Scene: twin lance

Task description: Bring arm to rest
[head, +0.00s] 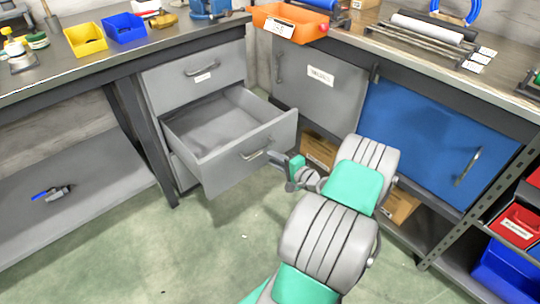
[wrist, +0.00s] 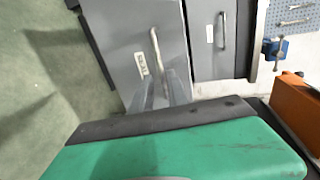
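My arm, teal and grey, rises from the bottom of the head view, and my gripper (head: 281,163) is in front of the pulled-out grey drawer (head: 284,120). In the wrist view my gripper (wrist: 161,92) points at the drawer front, its two grey fingers apart with nothing seen between them. The drawer's handle (head: 256,153) is just left of the gripper in the head view and beyond the fingertips in the wrist view (wrist: 154,47). The gripper looks clear of it. The drawer is open, and its visible inside is empty.
A shut drawer (head: 200,70) is above the open one. An orange bin (head: 291,24) sits on the bench corner. The green floor (head: 190,245) to the left is mostly clear.

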